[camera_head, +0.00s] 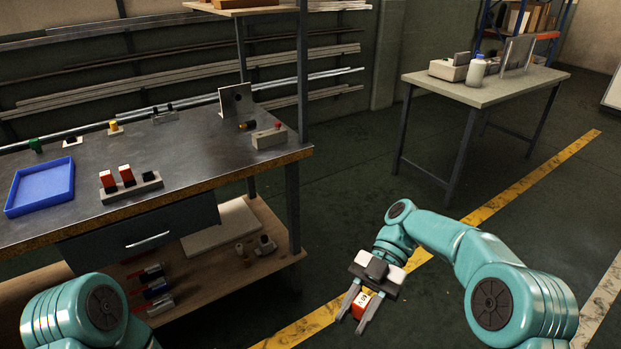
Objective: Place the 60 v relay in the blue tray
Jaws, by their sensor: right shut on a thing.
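My right gripper (361,310) is shut on a small red relay (361,303) with a pale marked face, and holds it in the air above the floor, to the right of the workbench. The marking is too small to read surely. The blue tray (42,186) lies flat on the workbench at the far left and looks empty. The gripper and relay are well apart from the tray. Only the upper part of my left arm shows at the lower left; its gripper is out of view.
The dark workbench (190,155) carries a pale holder (132,191) with two red-and-white blocks and a black one, near the tray. A grey box (269,137) and an upright plate (236,101) stand further right. A bench post (303,80) rises at the right corner.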

